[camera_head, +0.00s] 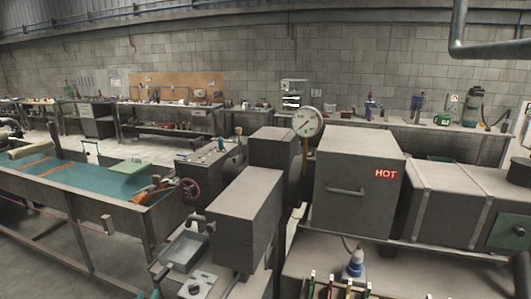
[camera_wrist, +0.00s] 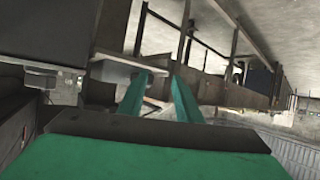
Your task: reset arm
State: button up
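My gripper (camera_wrist: 161,78) shows in the wrist view as two green fingers reaching up from a dark bar and a wide green body. The fingers stand apart, with a gap between them and nothing held in it. Beyond the fingertips are a grey box-like shape and metal framing, seen at a steep tilt. I cannot tell how far these are from the fingers. In the head view my gripper cannot be made out clearly; a small green piece shows at the bottom edge, left of the middle.
A grey machine box marked HOT (camera_head: 358,190) stands at centre right, with a round gauge (camera_head: 307,122) beside it. A smaller grey box (camera_head: 244,215) stands in front. A teal-floored tank (camera_head: 75,188) is at left. Workbenches (camera_head: 165,130) line the back wall.

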jog(key=s+d+f, duration=1.2)
jog(key=d, duration=0.4)
jog(key=s+d+f, duration=0.3)
jog(key=s+d, duration=0.8)
jog(key=s, duration=0.2)
jog(key=s+d+r+m+t, duration=0.1)
jog(key=s+d+r, duration=0.25)
jog(key=s, duration=0.45)
jog(key=s+d+r+t, duration=0.1)
jog(key=s+d+r, duration=0.1)
jog(key=s+d, duration=0.45)
jog(key=s+d+r+m+h, duration=0.2)
jog(key=s+d+r+h, duration=0.1)
jog(key=s+r, duration=0.9)
jog(key=shift+s+d+t, duration=0.25)
jog(key=shift+s+t, duration=0.15)
jog(key=shift+s, duration=0.5)
